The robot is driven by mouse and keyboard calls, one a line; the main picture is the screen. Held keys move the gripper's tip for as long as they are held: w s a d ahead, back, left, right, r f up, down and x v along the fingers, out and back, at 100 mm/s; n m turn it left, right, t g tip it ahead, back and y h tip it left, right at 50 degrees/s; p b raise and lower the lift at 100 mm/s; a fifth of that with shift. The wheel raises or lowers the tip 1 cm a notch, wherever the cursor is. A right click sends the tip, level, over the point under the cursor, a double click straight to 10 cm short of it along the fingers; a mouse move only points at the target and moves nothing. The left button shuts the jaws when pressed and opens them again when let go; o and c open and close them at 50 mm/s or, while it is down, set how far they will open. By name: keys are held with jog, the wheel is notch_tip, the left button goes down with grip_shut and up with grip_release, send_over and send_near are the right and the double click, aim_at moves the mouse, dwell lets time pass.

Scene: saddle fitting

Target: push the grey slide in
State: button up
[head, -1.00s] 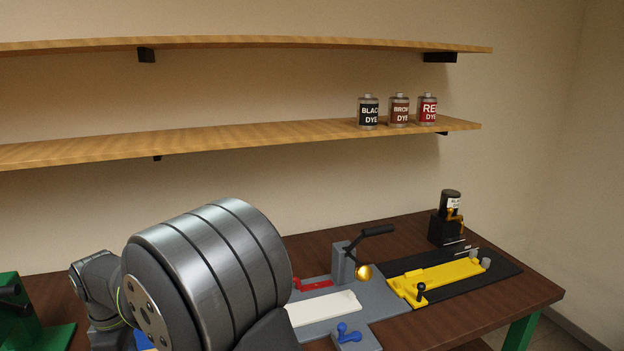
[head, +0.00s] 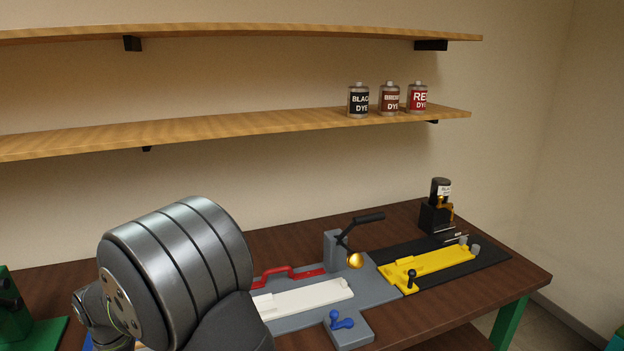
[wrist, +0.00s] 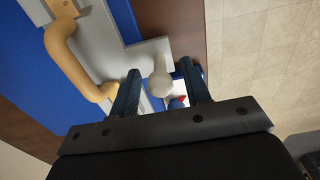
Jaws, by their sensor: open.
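In the wrist view a pale grey piece (wrist: 148,52) lies at the edge of a blue surface, with a round, light grey knob (wrist: 160,84) standing on it. I take this to be the grey slide, though much of it is hidden. My gripper (wrist: 159,70) is open, with one dark blue finger on each side of the knob. I cannot tell whether either finger touches it. A small red part (wrist: 183,99) shows near the right finger. In the head view my arm hides the gripper and this spot.
A tan handle (wrist: 62,62) stands close left of my fingers. In the head view a grey fixture (head: 378,292) with a white strip (head: 305,298), red handle (head: 288,272) and blue knob (head: 341,321) sits right of my arm, beside a yellow fixture (head: 435,265).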

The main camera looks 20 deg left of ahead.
jog(key=c, duration=0.7)
jog(key=shift+w+a, duration=0.6)
jog(key=shift+w, duration=0.1)
jog(key=shift+w+a, duration=3.9)
jog(key=shift+a, duration=0.15)
jog(key=shift+o, duration=0.7)
jog(key=shift+w+a, duration=0.25)
jog(key=shift+w, duration=0.05)
jog(key=shift+o, duration=0.4)
